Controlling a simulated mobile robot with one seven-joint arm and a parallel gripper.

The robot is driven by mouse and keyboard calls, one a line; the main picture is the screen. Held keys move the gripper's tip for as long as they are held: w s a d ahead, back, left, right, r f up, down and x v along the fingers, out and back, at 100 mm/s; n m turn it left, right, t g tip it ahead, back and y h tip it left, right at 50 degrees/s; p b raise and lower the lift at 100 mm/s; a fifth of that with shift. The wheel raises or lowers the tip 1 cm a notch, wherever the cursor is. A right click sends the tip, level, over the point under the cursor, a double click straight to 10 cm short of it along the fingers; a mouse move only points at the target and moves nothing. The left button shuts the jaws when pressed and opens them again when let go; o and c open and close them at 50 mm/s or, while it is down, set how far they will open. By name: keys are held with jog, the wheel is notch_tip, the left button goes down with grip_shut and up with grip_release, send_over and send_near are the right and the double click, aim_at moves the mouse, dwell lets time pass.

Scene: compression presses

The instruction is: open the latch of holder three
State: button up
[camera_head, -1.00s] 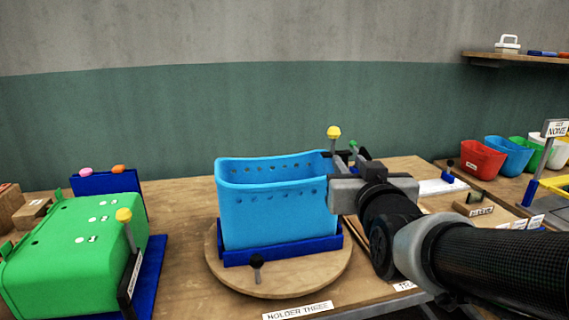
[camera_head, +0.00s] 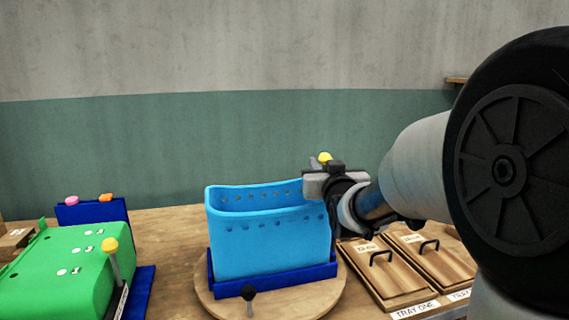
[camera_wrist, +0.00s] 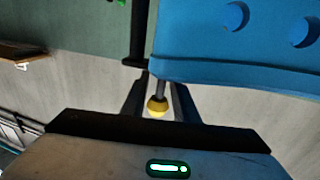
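Holder three is the blue base (camera_head: 290,279) on a round wooden turntable (camera_head: 214,302), with a blue perforated bin (camera_head: 268,240) standing in it. A yellow ball knob (camera_head: 324,157) on a dark post shows behind the bin's right end. It also shows in the wrist view (camera_wrist: 157,106). My gripper (camera_head: 318,180) is at the bin's upper right corner. In the wrist view, its two dark fingers (camera_wrist: 160,98) stand apart on either side of the knob, with gaps visible; contact is not visible. The post's lower part is hidden in the head view.
A black-knobbed lever (camera_head: 249,292) stands at the turntable's front. A green bin (camera_head: 62,270) with another yellow knob (camera_head: 110,244) is at left. Lidded wooden trays (camera_head: 385,274) lie at right. The bin wall (camera_wrist: 240,45) is close beside my fingers.

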jog(key=shift+w, duration=1.05)
